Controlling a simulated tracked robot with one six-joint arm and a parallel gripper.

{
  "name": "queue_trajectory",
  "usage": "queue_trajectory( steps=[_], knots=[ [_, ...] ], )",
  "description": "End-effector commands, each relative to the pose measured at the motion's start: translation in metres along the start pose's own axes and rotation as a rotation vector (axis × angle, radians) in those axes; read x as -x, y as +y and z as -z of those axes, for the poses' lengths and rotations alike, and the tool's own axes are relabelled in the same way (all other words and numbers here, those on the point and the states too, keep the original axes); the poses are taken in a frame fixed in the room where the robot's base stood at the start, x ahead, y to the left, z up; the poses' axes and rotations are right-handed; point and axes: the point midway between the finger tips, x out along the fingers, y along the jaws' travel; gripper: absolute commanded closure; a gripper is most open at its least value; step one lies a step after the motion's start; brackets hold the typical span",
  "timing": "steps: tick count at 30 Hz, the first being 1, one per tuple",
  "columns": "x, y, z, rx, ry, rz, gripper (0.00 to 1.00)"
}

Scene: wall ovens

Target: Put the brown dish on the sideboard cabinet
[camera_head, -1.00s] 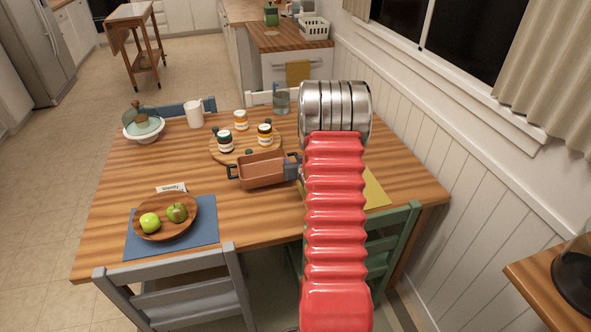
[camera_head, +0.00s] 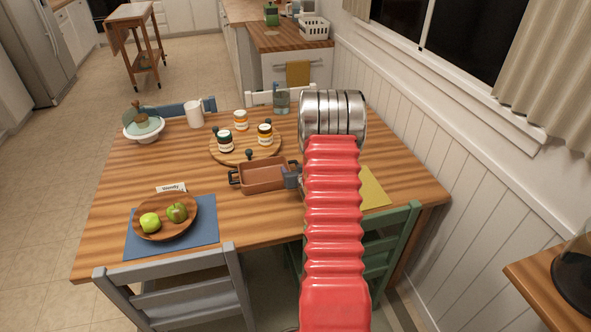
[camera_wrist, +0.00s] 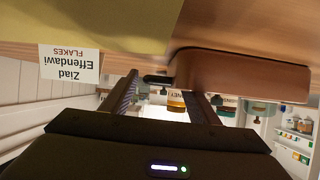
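The brown dish (camera_head: 263,177), rectangular with dark handles at its ends, sits upright on the wooden table, just in front of the round board. My gripper (camera_head: 292,178) is at the dish's right end, by the handle there. In the wrist view, which is upside down, the dish (camera_wrist: 240,75) shows beyond my gripper (camera_wrist: 160,98). Its two fingers are apart and the dark handle (camera_wrist: 158,79) shows near the gap; I see no grip on it. I cannot tell which furniture is the sideboard cabinet.
A round board (camera_head: 232,155) with several jars stands behind the dish. A wooden bowl of apples (camera_head: 187,204) is on a blue mat at left. A yellow mat (camera_head: 374,190) lies right of my arm. A wooden-topped piece (camera_head: 535,272) stands at lower right.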

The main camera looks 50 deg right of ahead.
Motion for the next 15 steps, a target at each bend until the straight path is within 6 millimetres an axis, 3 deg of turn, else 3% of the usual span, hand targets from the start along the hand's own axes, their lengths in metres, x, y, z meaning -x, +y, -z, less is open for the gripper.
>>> queue_trajectory(
  steps=[8, 15],
  knots=[
    [0.002, 0.001, 0.001, -0.001, 0.002, -0.001, 0.45],
    [0.021, 0.001, 0.001, -0.001, 0.002, -0.001, 0.45]
  ],
)
